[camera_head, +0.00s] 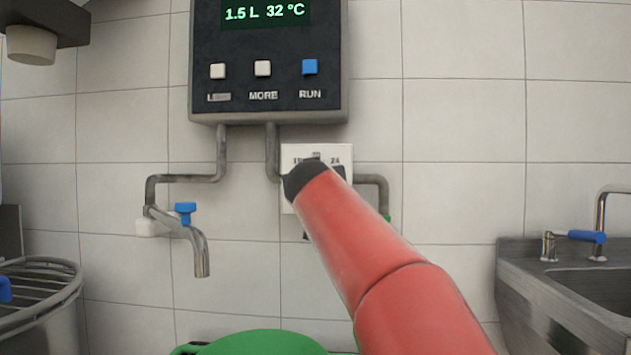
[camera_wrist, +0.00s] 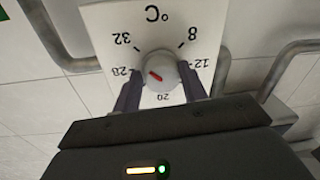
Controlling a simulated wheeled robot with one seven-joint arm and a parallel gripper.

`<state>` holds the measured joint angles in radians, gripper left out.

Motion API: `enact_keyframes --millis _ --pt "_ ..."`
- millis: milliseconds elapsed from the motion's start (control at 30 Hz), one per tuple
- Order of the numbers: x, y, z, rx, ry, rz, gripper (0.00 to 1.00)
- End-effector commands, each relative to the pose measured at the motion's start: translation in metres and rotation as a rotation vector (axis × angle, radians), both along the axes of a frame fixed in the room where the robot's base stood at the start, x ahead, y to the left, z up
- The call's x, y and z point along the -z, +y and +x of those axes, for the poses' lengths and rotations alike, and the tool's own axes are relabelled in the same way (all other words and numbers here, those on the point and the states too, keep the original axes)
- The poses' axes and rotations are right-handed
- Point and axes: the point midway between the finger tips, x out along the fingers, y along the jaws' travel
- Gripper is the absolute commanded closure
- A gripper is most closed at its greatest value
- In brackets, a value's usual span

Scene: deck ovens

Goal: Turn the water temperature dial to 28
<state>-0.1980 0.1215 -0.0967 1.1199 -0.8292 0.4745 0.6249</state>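The water temperature dial (camera_wrist: 163,68) is a round grey knob with a short red mark, on a white plate (camera_wrist: 185,20) that appears upside down in the wrist view. The red mark lies on the left part of the knob's face, on the side of the printed 28 and 32; its exact reading is unclear. My gripper (camera_wrist: 161,74) has its two dark fingers on either side of the knob, seemingly touching it. In the head view my red arm hides the dial and most of the plate (camera_head: 290,152). The water meter (camera_head: 270,108) above shows 1.5 L and 32 °C.
Grey pipes (camera_head: 222,150) run beside the plate. A tap with a blue handle (camera_head: 185,208) is at left, and a steel sink (camera_head: 560,300) with a tap is at right. A green round thing (camera_head: 262,344) stands below. The tiled wall around the plate is mostly clear.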

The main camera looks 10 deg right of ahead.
Motion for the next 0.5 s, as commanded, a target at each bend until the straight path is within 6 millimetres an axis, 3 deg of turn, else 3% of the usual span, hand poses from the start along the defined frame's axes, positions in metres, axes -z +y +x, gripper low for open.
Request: enact_keyframes --millis 167,500 --pt "0.0003 0.0022 0.0002 -0.005 0.001 0.001 0.81" --pt "-0.0004 0.0032 0.0003 -0.007 0.022 -0.063 0.81"
